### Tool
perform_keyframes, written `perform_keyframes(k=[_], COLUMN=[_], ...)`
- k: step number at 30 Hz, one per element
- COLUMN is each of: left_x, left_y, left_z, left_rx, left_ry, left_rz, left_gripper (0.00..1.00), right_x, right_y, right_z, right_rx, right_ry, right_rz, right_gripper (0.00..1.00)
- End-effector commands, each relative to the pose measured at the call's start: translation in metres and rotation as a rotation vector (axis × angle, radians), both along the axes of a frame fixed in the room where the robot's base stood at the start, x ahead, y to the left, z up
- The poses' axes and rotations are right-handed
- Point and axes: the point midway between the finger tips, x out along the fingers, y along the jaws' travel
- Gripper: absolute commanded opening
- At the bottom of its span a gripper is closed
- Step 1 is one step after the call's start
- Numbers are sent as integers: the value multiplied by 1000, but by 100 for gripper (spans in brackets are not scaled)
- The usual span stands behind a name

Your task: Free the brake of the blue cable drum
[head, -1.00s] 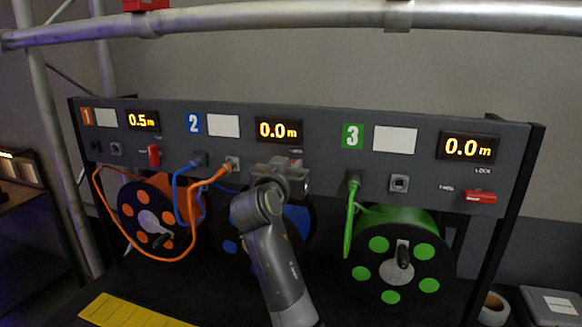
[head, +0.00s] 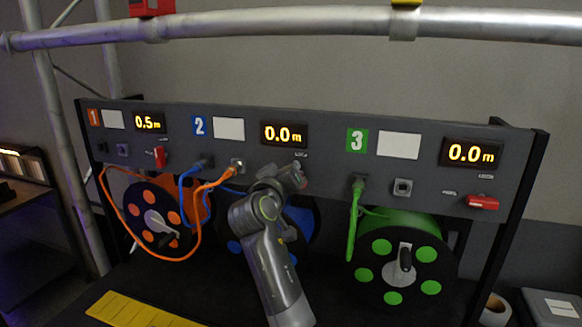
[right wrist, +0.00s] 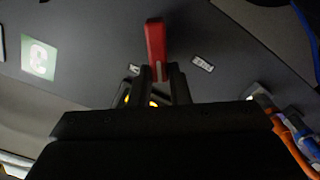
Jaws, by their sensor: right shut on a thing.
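The blue cable drum (head: 301,222) sits under panel section 2, partly hidden behind my right arm. My right gripper (head: 292,177) is at the panel under the 0.0 m display (head: 284,134), and its fingers hide most of the brake lever there. In the right wrist view the red brake lever (right wrist: 155,42) stands nearly along the picture's vertical, its near end between the shut fingertips (right wrist: 161,76). Two small label plates lie beside it; the right one (right wrist: 202,63) is unreadable. My left gripper is not in view.
The orange drum (head: 142,212) and its red lever (head: 160,156) are left; the green drum (head: 430,238) and its red lever (head: 482,202) are right. Blue and orange cables (head: 196,222) loop left of my arm. A pipe (head: 300,25) crosses above the panel.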

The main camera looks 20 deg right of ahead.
Motion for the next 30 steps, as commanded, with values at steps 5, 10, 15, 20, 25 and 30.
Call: perform_keyframes(k=[5,10,15,20,25,30], left_x=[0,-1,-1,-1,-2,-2], left_y=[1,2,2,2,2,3], left_z=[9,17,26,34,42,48], left_rx=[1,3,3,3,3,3], left_ry=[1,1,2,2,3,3], left_rz=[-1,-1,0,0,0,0], left_gripper=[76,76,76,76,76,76], right_x=[2,4,5,6,6,6], right_y=[2,5,6,7,8,8], right_z=[-3,-6,-9,-12,-16,-18], right_rx=[-139,-272,-407,-527,-639,-724], right_ry=[98,189,279,360,435,492], right_rz=[-3,-1,-2,-4,-4,-5], right_gripper=[0,0,0,0,0,0])
